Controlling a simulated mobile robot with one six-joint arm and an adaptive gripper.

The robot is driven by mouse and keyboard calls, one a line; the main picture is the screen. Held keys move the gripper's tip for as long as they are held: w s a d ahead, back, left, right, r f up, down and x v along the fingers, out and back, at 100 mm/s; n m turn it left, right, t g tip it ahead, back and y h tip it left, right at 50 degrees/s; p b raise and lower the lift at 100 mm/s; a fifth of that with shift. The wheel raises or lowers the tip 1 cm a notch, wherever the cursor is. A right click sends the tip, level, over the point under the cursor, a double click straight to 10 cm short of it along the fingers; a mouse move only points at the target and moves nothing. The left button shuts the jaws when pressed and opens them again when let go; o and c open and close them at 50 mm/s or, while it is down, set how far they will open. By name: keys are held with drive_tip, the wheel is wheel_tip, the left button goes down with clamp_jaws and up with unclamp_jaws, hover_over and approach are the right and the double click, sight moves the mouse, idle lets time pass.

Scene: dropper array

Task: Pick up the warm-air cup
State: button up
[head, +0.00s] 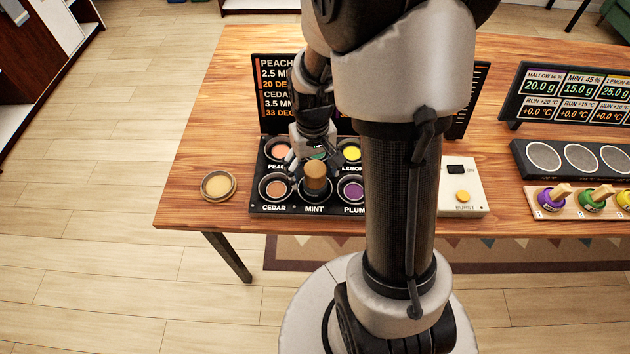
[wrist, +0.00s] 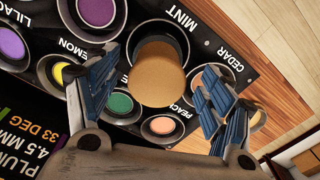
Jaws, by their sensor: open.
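No label marks the warm-air cup. A tan, cork-coloured cylinder (head: 315,178) stands at the MINT well of the black board (head: 331,211); its round flat top shows in the wrist view (wrist: 157,80). A shallow dish with pale yellow contents (head: 218,185) sits on the table left of the board. I cannot tell which of them is the warm-air cup. My gripper (head: 307,163) is over the board, just behind the cylinder in the head view. In the wrist view its open fingers (wrist: 158,68) lie on either side of the cylinder's top, with gaps, holding nothing.
Wells with coloured contents surround the cylinder. A dark display panel (head: 272,85) stands behind the board. A white switch box (head: 463,190) is to the right, beyond my arm. Farther right are a black tray (head: 571,158) and a wooden rack of coloured pieces (head: 578,203). Part of the board is hidden by my arm.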

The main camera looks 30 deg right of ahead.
drive_tip(key=f, duration=0.2)
drive_tip(key=f+b, duration=0.1)
drive_tip(key=f, duration=0.1)
drive_tip(key=shift+s+d, duration=0.15)
drive_tip(key=shift+s, duration=0.05)
drive_tip(key=shift+r, duration=0.1)
drive_tip(key=shift+c, duration=0.4)
drive_tip(key=c, duration=1.4)
drive_tip(key=shift+o, duration=0.2)
drive_tip(key=shift+r, duration=0.2)
